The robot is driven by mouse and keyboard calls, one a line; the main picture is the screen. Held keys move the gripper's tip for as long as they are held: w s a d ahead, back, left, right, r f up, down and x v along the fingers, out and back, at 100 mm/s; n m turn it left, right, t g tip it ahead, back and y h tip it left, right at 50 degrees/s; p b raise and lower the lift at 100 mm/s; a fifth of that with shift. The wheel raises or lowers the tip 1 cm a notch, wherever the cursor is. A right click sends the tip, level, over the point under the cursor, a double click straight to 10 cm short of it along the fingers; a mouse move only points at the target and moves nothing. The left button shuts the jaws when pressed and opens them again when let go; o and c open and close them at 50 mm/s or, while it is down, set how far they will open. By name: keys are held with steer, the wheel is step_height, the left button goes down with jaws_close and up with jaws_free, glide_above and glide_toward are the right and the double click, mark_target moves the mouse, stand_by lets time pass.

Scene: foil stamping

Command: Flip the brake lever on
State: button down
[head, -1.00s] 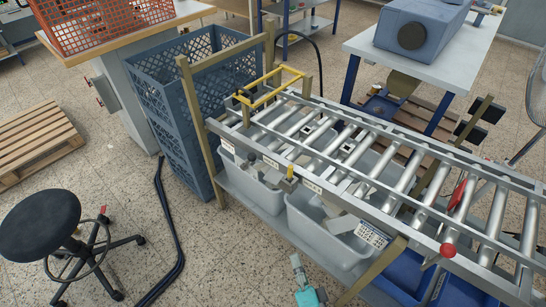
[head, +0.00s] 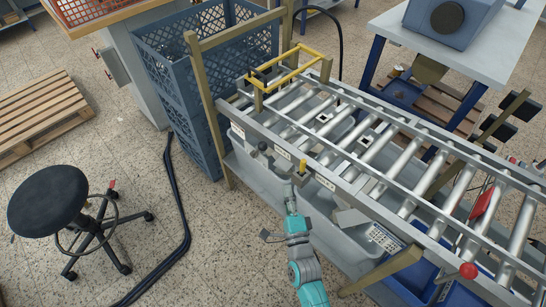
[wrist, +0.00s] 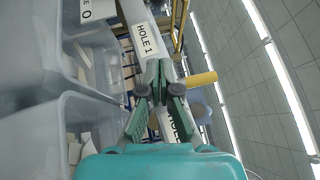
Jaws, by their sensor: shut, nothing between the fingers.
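A small lever with a yellow grip (head: 303,166) stands on the conveyor's near side rail. The yellow grip (wrist: 199,79) shows in the wrist view just right of my fingers. A dark-knobbed lever (head: 262,147) sits to its left on the same rail. I cannot read which one is the brake lever. My gripper (head: 290,187) is just in front of the rail, below and left of the yellow grip. In the wrist view my gripper (wrist: 161,85) has its green fingers together and empty, apart from the yellow grip as far as I can tell.
The roller conveyor (head: 375,180) carries small square parts. A label reading HOLE 1 (wrist: 145,40) is on the rail. Grey bins (head: 340,235) sit beneath it. A red knob (head: 468,270) is at the right. A stool (head: 48,198) stands left on open floor.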

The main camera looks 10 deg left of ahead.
steer(key=s+a+x, duration=0.1)
steer(key=a+x, duration=0.1)
steer(key=x, duration=1)
steer(key=shift+w+a+r, duration=0.25)
steer(key=shift+w+a, duration=0.15)
steer(key=shift+a+r, duration=0.1)
steer(key=shift+r, duration=0.05)
steer(key=w+a+r, duration=0.3)
steer(key=w+a, duration=0.4)
steer(key=a, duration=0.2)
steer(key=shift+w+a+r, duration=0.35)
steer(key=shift+w+a, duration=0.05)
stand_by(0.4)
stand_by(0.5)
